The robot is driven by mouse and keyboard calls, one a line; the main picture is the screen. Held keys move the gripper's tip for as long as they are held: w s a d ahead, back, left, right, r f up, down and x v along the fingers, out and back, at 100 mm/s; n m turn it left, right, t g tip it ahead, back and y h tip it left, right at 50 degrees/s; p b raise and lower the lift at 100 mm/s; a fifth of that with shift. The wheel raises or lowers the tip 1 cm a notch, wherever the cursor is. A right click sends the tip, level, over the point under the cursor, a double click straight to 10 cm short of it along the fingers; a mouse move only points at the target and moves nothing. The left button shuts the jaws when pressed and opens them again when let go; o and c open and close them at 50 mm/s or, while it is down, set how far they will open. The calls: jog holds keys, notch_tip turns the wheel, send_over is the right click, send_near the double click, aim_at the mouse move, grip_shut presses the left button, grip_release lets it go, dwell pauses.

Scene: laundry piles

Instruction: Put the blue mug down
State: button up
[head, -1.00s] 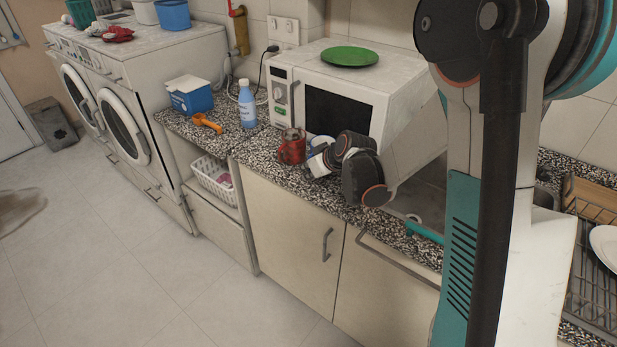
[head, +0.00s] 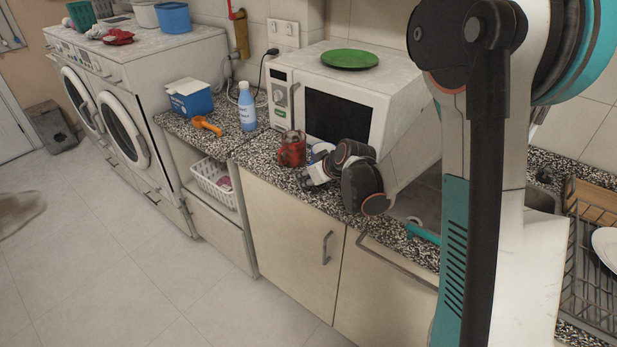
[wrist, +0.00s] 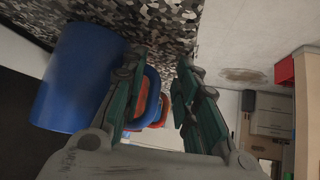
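The blue mug (wrist: 80,78) fills the left of the wrist view, its blue handle (wrist: 154,92) reaching between my fingers. In the head view it is mostly hidden behind my wrist, with a small part (head: 321,149) showing on the speckled counter by the microwave. My gripper (wrist: 160,98) is open in the wrist view. The left finger is close beside the mug's wall, by the handle, and the right finger stands apart from the handle. In the head view my gripper (head: 312,175) is low at the counter's front edge. Whether a finger touches the mug cannot be told.
A red mug (head: 292,149) stands just left of the blue one. The microwave (head: 345,85) with a green plate (head: 349,59) is behind. A blue bottle (head: 247,106), orange scoop (head: 206,125) and blue box (head: 189,98) are farther left.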

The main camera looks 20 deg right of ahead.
jog(key=p+v, duration=0.3)
jog(key=v, duration=0.9)
jog(key=shift+p, duration=0.3)
jog(key=shift+r, duration=0.2)
